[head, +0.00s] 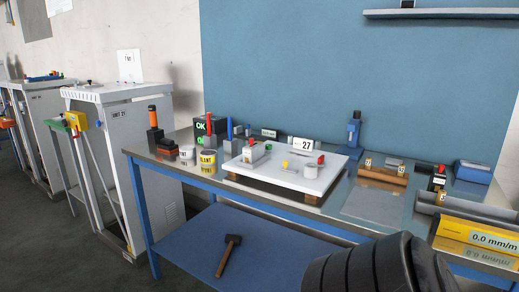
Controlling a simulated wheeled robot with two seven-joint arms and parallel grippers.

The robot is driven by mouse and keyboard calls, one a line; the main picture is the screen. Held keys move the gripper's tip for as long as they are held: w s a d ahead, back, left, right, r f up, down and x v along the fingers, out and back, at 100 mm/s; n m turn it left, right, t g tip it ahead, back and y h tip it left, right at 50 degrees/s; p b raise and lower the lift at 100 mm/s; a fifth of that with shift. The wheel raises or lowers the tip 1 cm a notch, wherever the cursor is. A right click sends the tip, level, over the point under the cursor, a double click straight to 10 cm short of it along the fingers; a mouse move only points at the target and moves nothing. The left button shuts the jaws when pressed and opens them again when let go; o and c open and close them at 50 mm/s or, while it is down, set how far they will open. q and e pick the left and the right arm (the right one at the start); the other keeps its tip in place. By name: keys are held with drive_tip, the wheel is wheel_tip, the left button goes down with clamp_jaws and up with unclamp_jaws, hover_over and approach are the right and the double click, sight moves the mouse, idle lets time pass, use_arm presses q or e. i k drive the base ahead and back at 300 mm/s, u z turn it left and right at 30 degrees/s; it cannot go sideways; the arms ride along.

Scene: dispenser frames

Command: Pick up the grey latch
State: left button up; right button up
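A white board (265,170) sits raised on wooden blocks on the metal-topped bench and carries several small parts. A small grey block (254,154) with a red piece stands at its left. A yellow piece (285,165) and low grey pieces (310,174) lie near its middle and right, and a red piece is at its right edge. The parts are too small for me to tell which is the grey latch. Neither gripper shows. A black ribbed part of my own arm fills the bottom right of the head view.
A hammer (229,256) lies on the lower shelf.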

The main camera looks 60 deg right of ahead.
sight(251, 154)
drive_tip(key=z, duration=1)
drive_tip(key=i, duration=1)
drive_tip(key=z, duration=1.05)
